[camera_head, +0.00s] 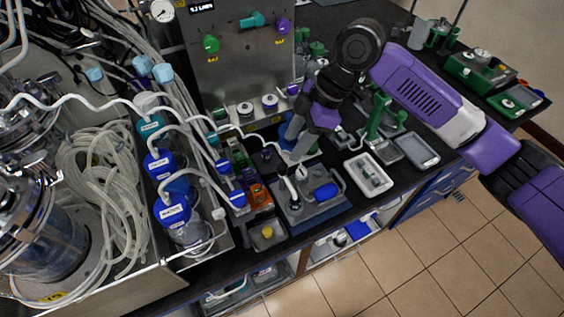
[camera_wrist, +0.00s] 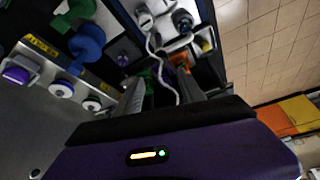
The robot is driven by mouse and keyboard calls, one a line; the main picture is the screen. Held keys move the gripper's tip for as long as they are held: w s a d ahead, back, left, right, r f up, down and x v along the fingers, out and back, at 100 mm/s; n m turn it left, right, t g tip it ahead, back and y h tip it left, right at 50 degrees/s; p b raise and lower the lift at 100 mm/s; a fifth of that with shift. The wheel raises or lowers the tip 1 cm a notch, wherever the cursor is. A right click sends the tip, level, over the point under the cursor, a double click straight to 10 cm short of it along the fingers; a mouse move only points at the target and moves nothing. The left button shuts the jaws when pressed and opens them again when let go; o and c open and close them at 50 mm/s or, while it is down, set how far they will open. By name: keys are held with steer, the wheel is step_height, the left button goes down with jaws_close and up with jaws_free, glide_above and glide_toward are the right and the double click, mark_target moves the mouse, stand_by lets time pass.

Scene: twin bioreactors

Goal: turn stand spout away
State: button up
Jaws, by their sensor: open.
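My gripper (camera_head: 296,142) points down over the bench in front of the steel control panel. In the wrist view its two fingers (camera_wrist: 163,88) stand apart. A thin white curved tube (camera_wrist: 158,62) shows in the space between them, and I cannot tell its depth or whether it touches a finger. Below the gripper in the head view, a grey tray (camera_head: 322,212) carries a small bottle with a dark top and a blue cylinder (camera_head: 325,193). A white curved piece rises near the bottle. I cannot tell for certain which part is the stand spout.
Left of the tray stand blue-capped bottles (camera_head: 172,208) with white tubing and an orange rack (camera_head: 259,197). To the right are a white tray (camera_head: 370,174), a green stand (camera_head: 378,115) and a grey tray (camera_head: 417,150). The steel panel (camera_head: 240,70) rises behind. The floor in front is clear.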

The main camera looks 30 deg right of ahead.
mark_target(283, 166)
steer(key=shift+s+p+x, duration=0.15)
steer(key=shift+p+x, duration=0.3)
steer(key=shift+x, duration=1.5)
steer(key=shift+s+p+x, duration=0.15)
steer(key=shift+p+x, duration=0.25)
steer(key=shift+x, duration=1.55)
steer(key=shift+d+f, duration=0.15)
jaws_close()
